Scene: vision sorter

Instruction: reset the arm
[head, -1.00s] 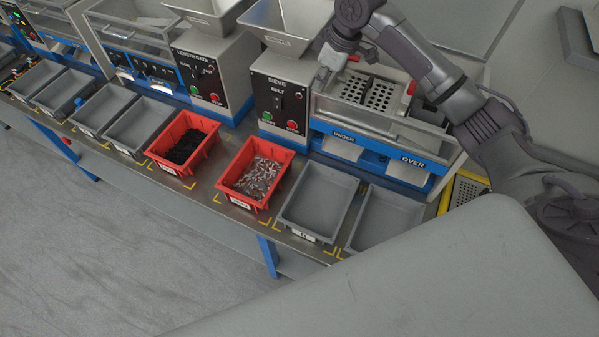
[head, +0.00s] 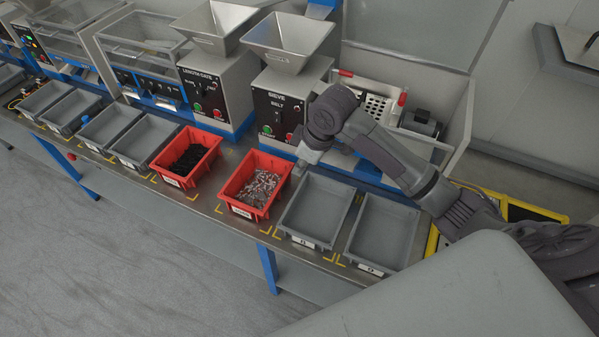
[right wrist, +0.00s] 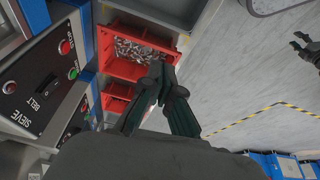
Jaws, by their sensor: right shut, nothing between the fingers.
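My right arm (head: 395,155) comes in from the right in the head view and passes in front of the sieve machine (head: 285,105). Its gripper (head: 299,168) points down near the right rim of the red bin (head: 235,190) holding small metal parts. In the right wrist view its dark fingers (right wrist: 165,70) are together with nothing between them, in front of that bin. A dark shape (right wrist: 303,46) at the right edge of that view looks like my left gripper. It is too small and cut off to tell its state.
A second red bin (head: 163,165) holds black parts. Empty grey bins (head: 295,220) (head: 358,240) stand to the right, and more grey bins to the left. Hoppers (head: 290,40) and machine housings rise behind. The floor in front is clear.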

